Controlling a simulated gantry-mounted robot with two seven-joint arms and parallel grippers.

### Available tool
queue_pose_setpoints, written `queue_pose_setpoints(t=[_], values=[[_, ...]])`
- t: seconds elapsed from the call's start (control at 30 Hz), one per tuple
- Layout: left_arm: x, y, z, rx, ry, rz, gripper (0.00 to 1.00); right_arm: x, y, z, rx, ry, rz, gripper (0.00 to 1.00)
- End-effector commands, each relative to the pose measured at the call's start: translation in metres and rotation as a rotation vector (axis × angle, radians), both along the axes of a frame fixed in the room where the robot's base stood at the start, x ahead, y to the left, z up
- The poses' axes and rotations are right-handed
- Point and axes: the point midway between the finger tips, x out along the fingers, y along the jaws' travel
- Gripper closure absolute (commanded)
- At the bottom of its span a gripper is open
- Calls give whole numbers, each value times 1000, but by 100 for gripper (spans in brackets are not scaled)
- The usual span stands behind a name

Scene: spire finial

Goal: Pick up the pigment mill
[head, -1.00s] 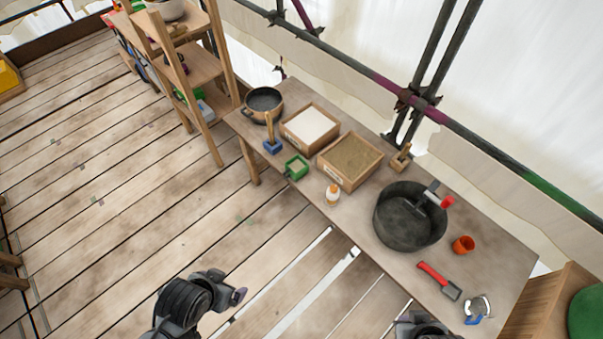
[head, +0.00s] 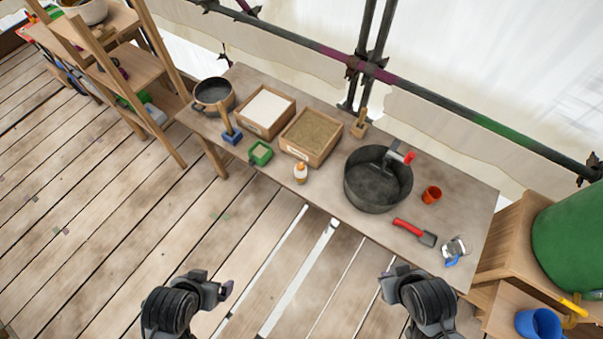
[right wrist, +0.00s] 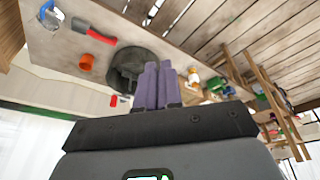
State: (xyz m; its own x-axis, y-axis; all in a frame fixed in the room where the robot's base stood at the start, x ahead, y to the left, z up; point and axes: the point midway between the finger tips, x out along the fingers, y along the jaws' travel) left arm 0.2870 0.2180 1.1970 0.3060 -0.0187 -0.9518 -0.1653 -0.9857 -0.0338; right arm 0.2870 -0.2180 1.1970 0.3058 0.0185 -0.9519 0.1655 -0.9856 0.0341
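A small silver thing with a blue part (head: 455,250) lies at the right end of the workbench; it may be the pigment mill, but it is too small to be sure. It also shows at the top left of the right wrist view (right wrist: 47,17). My right gripper (head: 386,287) is in front of the bench's near edge, left of the silver thing and apart from it. Its purple fingers (right wrist: 153,66) are together with nothing between them. My left gripper (head: 226,291) is over the floor planks, away from the bench; its fingers are too small to read.
The workbench (head: 458,205) also holds a black tub (head: 377,185), an orange cup (head: 431,194), a red-handled scraper (head: 413,232), a bottle (head: 300,173), a sand tray (head: 312,135) and a pan (head: 214,95). A green barrel (head: 572,240) and blue mug (head: 538,323) stand at the right.

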Motion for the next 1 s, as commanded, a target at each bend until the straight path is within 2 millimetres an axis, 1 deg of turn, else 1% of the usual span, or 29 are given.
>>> queue_pose_setpoints(t=[0.03,0.07,0.53,0.87,0.97,1.0], values=[[0,0,0,0,0,0,5,0,0,0,0,0,0,86],[0,0,0,0,0,0,5,0,0,0,0,0,0,82],[0,0,0,0,0,0,5,0,0,0,0,0,0,10],[0,0,0,0,0,0,5,3,0,2,2,-14,2,9],[0,0,0,0,0,0,5,12,1,5,11,-66,3,9],[0,0,0,0,0,0,5,19,1,7,19,-102,-9,9]])
